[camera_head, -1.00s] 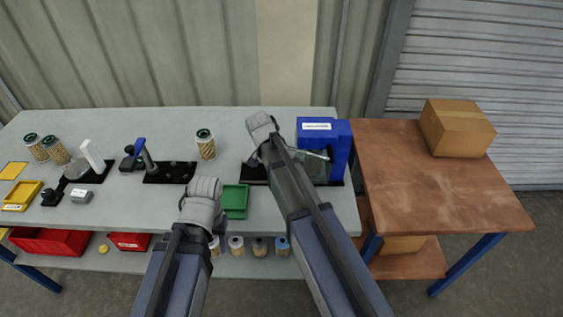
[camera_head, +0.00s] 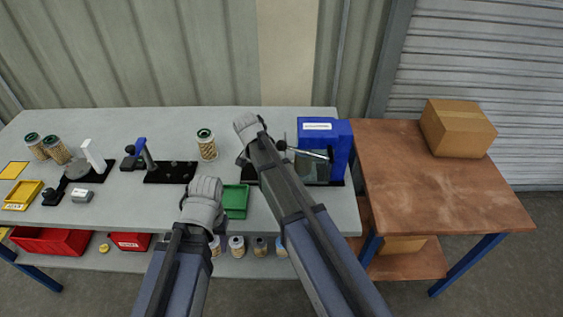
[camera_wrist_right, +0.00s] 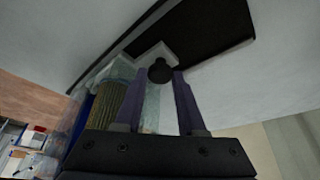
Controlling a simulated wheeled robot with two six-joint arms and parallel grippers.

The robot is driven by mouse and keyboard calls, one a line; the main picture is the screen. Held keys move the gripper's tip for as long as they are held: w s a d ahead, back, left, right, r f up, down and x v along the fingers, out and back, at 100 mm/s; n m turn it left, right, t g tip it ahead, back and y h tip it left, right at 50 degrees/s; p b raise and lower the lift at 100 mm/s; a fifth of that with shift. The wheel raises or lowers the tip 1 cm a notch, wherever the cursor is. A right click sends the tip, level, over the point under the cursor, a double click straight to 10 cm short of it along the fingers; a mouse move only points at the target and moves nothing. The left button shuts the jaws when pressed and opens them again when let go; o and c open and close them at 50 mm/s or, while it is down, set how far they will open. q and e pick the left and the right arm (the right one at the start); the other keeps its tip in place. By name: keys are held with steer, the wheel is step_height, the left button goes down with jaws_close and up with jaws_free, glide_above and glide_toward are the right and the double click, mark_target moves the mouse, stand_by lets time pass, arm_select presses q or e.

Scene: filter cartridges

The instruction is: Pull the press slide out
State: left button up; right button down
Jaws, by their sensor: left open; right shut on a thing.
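The blue press (camera_head: 325,131) stands at the right end of the grey bench, on a black base plate that also shows in the right wrist view (camera_wrist_right: 205,30). My right gripper (camera_head: 247,126) is at the press's left side. In the wrist view its fingers (camera_wrist_right: 157,85) are shut on the black knob (camera_wrist_right: 160,70) of the pale press slide (camera_wrist_right: 150,54). A tan pleated cartridge (camera_wrist_right: 108,103) shows beside the fingers. My right arm hides much of the slide in the head view. My left gripper (camera_head: 203,198) is open and empty above the bench's front edge.
A green tray (camera_head: 235,201) lies between my arms. A lever with a black ball (camera_head: 281,146) sticks out of the press. A cartridge (camera_head: 206,144) and a black fixture (camera_head: 168,172) stand to the left. A wooden table (camera_head: 440,190) with a cardboard box (camera_head: 456,127) is at right.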

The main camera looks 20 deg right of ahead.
steer(key=w+a, duration=0.1)
steer(key=a, duration=0.2)
steer(key=w+a, duration=0.1)
steer(key=a, duration=0.5)
steer(key=shift+w+a, duration=0.25)
steer(key=shift+w, duration=0.15)
steer(key=c, duration=0.5)
jaws_free()
steer(key=shift+a, duration=0.1)
steer(key=shift+p+v, duration=0.85)
steer(key=p+v, duration=0.5)
steer(key=v, duration=0.1)
steer(key=shift+p, duration=0.3)
